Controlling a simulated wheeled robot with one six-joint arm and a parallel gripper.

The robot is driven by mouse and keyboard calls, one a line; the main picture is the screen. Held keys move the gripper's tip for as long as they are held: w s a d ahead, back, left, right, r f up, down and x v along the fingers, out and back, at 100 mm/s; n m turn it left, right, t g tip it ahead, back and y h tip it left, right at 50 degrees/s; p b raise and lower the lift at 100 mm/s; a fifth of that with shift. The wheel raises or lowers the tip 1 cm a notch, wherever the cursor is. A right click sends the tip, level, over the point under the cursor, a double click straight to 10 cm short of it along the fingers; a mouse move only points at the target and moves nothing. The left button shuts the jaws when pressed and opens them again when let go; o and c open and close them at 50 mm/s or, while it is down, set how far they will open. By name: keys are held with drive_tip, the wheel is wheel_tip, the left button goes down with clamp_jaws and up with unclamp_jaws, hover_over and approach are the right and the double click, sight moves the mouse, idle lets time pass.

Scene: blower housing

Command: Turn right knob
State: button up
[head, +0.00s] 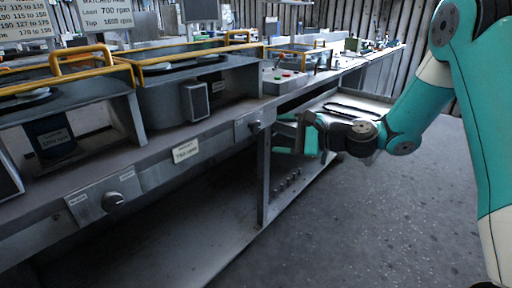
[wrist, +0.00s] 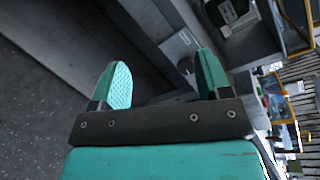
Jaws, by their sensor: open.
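The right knob (head: 255,126) is a small dark knob on a light plate on the front face of the grey bench. My gripper (head: 287,134) is just right of it in the head view, with its jaws apart and nothing between them. In the wrist view my gripper's (wrist: 164,68) two teal fingers are spread. The knob (wrist: 186,66) shows there beyond the fingers, close to the right finger, apparently not touched. Its exact turn angle is too small to tell.
A second, left knob (head: 113,201) sits on a plate nearer on the same bench front. A label (head: 186,151) is between the knobs. Blower housings with yellow handles (head: 85,62) stand on the bench. The floor (head: 370,220) to the right is clear.

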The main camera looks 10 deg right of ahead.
drive_tip(key=w+d+f+m+t+h+b, duration=0.2)
drive_tip(key=w+d+f+m+t, duration=0.2)
drive_tip(key=d+f+m+t, duration=0.25)
drive_tip(key=g+p, duration=0.2)
drive_tip(key=p, duration=1.2)
approach(257, 127)
drive_tip(key=shift+m, duration=0.35)
drive_tip(key=x, duration=1)
drive_tip(key=shift+w+a, duration=0.1)
drive_tip(key=shift+c, duration=0.5)
drive_tip(key=c, duration=0.8)
drive_tip(key=shift+c, duration=0.2)
drive_tip(key=shift+n, duration=0.4)
